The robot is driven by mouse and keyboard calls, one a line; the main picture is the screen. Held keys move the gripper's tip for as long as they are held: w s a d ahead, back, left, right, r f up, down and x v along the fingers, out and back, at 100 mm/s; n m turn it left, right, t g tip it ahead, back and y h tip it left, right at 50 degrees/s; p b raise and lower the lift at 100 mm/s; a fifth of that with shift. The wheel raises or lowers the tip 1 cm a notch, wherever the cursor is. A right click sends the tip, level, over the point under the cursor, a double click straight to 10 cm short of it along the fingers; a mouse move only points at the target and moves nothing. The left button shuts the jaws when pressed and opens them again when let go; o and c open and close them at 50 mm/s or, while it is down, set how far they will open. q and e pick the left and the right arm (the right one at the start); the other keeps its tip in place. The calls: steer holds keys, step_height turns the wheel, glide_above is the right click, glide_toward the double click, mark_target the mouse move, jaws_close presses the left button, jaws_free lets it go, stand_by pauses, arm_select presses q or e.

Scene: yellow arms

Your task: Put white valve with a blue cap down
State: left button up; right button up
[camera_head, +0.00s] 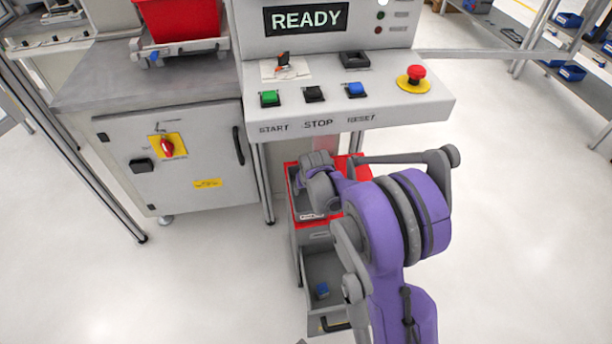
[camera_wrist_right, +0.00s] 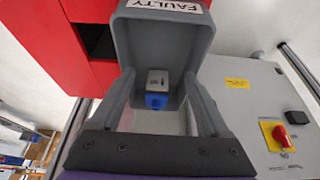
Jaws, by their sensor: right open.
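The white valve with a blue cap (camera_wrist_right: 157,82) shows in the right wrist view, inside a grey bin (camera_wrist_right: 195,40) labelled FAULTY, with its blue part toward my gripper.
The bin sits on a red-topped cabinet (camera_head: 293,222) below the control panel (camera_head: 345,104). Its open drawer (camera_head: 318,264) holds a small blue object (camera_head: 322,290). A grey machine cabinet (camera_head: 190,185) stands left. The floor is clear on both sides.

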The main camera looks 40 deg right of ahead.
steer(key=s+a, duration=0.1)
steer(key=s, duration=0.2)
steer(key=shift+a, duration=0.35)
steer(key=s+a+r+n+y, duration=0.1)
steer(key=s+a+r+n, duration=0.1)
steer(key=s+a+r, duration=0.4)
steer(key=s+a+r+n, duration=0.1)
steer(key=s+a+r, duration=0.2)
steer(key=a, duration=0.4)
steer(key=s+a+n+y, duration=0.1)
steer(key=s+a+n, duration=0.1)
steer(key=s+a, duration=0.6)
steer(key=s, duration=0.3)
steer(key=shift+s+r+n+t, duration=0.2)
steer(key=shift+n+t, duration=0.1)
steer(key=shift+n, duration=0.1)
steer(key=shift+d, duration=0.15)
